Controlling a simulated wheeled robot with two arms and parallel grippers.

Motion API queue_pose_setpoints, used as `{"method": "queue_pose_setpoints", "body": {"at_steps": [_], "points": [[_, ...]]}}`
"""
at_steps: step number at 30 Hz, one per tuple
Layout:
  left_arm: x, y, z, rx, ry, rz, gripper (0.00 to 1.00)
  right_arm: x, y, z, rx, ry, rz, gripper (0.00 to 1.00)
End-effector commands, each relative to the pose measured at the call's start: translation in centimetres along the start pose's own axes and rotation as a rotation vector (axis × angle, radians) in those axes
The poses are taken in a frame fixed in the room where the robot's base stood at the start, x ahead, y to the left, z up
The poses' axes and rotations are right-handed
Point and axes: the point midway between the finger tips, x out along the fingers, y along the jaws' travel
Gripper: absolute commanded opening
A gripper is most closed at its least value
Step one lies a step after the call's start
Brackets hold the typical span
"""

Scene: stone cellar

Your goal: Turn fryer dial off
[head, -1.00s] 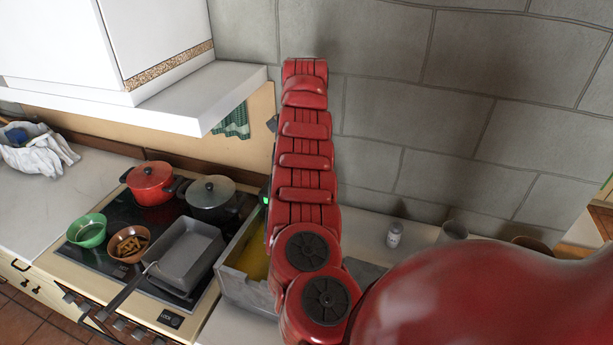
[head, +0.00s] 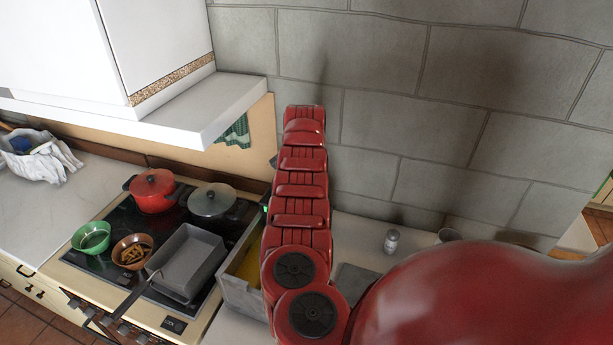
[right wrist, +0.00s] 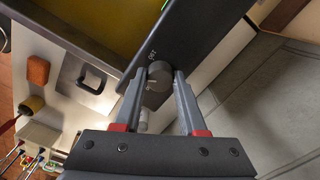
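The fryer dial (right wrist: 160,75) is a round grey knob on the dark panel (right wrist: 188,38) of the fryer, with white lettering beside it. My right gripper (right wrist: 161,78) is open, with one finger on each side of the dial; I cannot tell whether they touch it. In the head view, the fryer (head: 243,298) is a grey metal box with yellow inside, beside the stove. A small green light shows next to my right arm. That arm hides the dial and its own gripper there. My left gripper is in neither view.
The stove (head: 100,216) holds a red pot (head: 152,194), a lidded grey pot (head: 212,212), bowls and a grey pan (head: 186,262). A white shelf (head: 215,105) overhangs it. A small shaker (head: 391,241) stands on the right-hand counter by the stone wall.

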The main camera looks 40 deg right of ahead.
Motion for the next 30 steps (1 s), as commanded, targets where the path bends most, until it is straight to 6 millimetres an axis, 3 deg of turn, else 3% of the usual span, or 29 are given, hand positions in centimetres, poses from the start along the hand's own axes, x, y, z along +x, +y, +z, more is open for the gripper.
{"method": "queue_pose_setpoints", "body": {"at_steps": [1, 6, 17, 30], "points": [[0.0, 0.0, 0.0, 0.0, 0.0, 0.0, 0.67, 0.0, 0.0, 0.0, 0.0, 0.0, -0.001, 0.27], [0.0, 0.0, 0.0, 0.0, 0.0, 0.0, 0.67, 0.0, 0.0, 0.0, 0.0, 0.0, -0.001, 0.0], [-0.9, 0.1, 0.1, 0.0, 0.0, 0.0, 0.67, 0.2, -0.1, 0.0, -0.034, 0.0, -0.004, 0.0], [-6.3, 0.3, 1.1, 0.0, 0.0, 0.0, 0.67, 0.6, -0.1, -0.1, -0.341, 0.001, -0.006, 0.0]]}}
